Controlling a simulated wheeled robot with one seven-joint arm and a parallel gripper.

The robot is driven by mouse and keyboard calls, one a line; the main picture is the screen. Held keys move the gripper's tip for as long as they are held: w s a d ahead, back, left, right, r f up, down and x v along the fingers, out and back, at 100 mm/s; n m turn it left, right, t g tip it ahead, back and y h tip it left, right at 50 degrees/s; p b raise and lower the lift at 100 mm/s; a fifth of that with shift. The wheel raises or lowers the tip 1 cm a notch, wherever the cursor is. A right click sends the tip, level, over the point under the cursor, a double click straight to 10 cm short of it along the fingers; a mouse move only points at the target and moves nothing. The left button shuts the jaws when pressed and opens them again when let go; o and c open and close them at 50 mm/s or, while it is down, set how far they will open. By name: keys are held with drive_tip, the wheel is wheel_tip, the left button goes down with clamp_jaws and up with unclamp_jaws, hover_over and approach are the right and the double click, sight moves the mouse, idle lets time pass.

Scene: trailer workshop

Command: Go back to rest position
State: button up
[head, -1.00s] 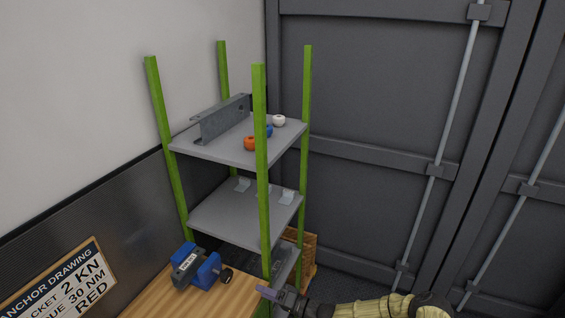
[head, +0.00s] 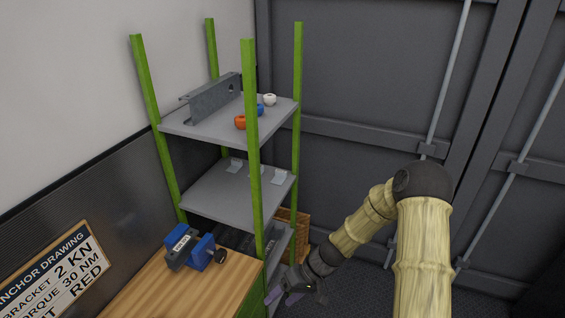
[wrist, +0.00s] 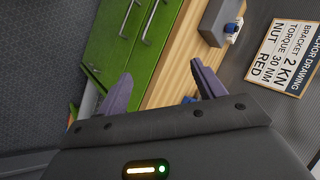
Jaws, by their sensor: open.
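My gripper (head: 283,297) is at the bottom of the head view, low in front of the shelf rack and just right of the wooden bench's end. In the wrist view its two purple fingers (wrist: 160,90) stand wide apart with nothing between them. My arm, in a tan cover, reaches in from the right and bends at a dark elbow joint. The gripper is empty and appears clear of the rack and bench, though the exact gap cannot be told.
A green-post rack (head: 251,150) holds a grey channel bracket (head: 213,97) and orange, blue and white rings on top. A blue vise (head: 196,250) sits on the wooden bench (head: 175,290). A wicker basket (head: 293,222) stands behind. A sign (head: 50,275) leans left. Grey doors close the back.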

drive_tip(key=s+d+r+m+t+h, duration=0.2)
drive_tip(key=s+d+r+h, duration=0.2)
drive_tip(key=d+r, duration=0.3)
drive_tip(key=s+d+r+m+t+h, duration=0.2)
drive_tip(key=s+d+r+t+h, duration=0.1)
drive_tip(key=d+r, duration=0.5)
wheel_tip(320, 180, up, 3)
drive_tip(key=shift+s+f+m+h+b, duration=0.15)
drive_tip(key=shift+s+m+h+b, duration=0.3)
drive_tip(key=shift+s, duration=0.75)
